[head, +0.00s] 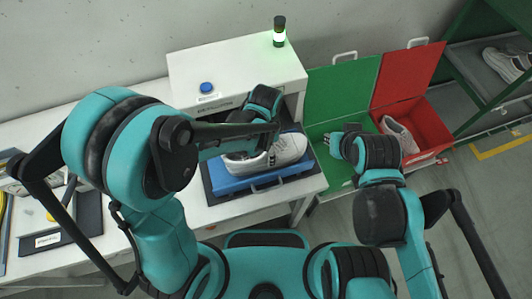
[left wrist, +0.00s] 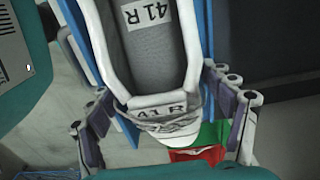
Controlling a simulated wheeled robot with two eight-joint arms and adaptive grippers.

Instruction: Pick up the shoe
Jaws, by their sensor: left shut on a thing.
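A white and grey shoe (head: 290,148) is at the blue tray (head: 262,183) in front of the white machine. My left gripper (head: 271,155) is over it and shut on it. In the left wrist view the shoe (left wrist: 152,45) fills the middle, with "41 R" labels on its insole and tongue, and the fingers of my left gripper (left wrist: 165,118) stand on both sides. I cannot tell whether the shoe is clear of the tray. My right gripper (head: 338,143) is over the green bin (head: 342,92); its finger opening is unclear.
The white machine (head: 235,65) has a blue button (head: 206,87) and a lamp lit green (head: 279,38). A red bin (head: 428,122) holds a white shoe (head: 398,132). A rack at right holds more shoes (head: 503,64). A dark tray (head: 72,232) lies on the table at left.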

